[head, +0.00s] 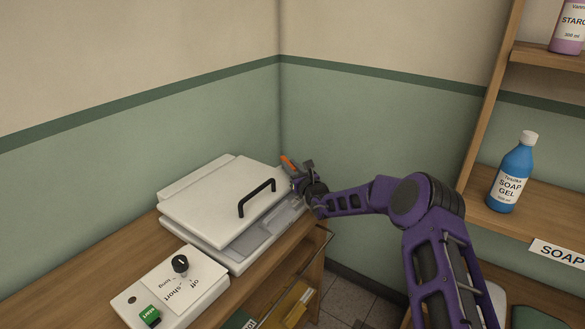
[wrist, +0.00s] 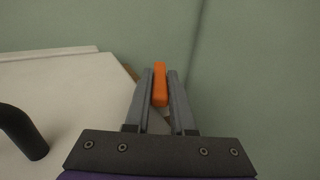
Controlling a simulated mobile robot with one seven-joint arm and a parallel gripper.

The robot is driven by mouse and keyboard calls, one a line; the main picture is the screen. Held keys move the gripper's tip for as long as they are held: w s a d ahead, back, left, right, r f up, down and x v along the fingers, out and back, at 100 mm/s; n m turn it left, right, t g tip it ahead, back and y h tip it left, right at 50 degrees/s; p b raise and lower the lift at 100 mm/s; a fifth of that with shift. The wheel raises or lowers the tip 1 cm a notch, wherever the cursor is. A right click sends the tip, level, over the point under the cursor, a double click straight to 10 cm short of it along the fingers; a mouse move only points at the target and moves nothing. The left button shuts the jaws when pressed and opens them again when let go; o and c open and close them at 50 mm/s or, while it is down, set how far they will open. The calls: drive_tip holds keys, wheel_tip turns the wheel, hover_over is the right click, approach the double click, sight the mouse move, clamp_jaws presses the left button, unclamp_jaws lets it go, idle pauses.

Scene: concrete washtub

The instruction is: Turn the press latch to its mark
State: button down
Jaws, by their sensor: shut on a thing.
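The white press (head: 178,227) stands on the wooden counter in the corner. Its lid (head: 210,195) has a black handle (head: 257,198), and a grey plate shows under the lid's front edge. The orange latch (head: 288,162) shows at the press's right rear end; it is also in the wrist view (wrist: 160,85). My gripper (head: 297,169) is at this end, shut on the latch with one finger on each side in the wrist view (wrist: 160,92). The latch's base is hidden behind my fingers, and I cannot make out its mark.
A white control box (head: 190,290) with a black knob (head: 180,264) and a green button (head: 149,315) is at the front left. A wooden shelf (head: 480,200) holding a blue soap gel bottle (head: 513,175) stands right of my arm. Green walls close in behind the press.

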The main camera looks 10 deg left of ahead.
drive_tip(key=c, duration=0.8)
unclamp_jaws()
drive_tip(key=shift+o, duration=0.2)
drive_tip(key=p+v, duration=0.1)
drive_tip(key=v, duration=1.6)
drive_tip(key=shift+s+d+p, duration=0.15)
drive_tip(key=shift+s+p, duration=0.05)
drive_tip(key=shift+p, duration=0.2)
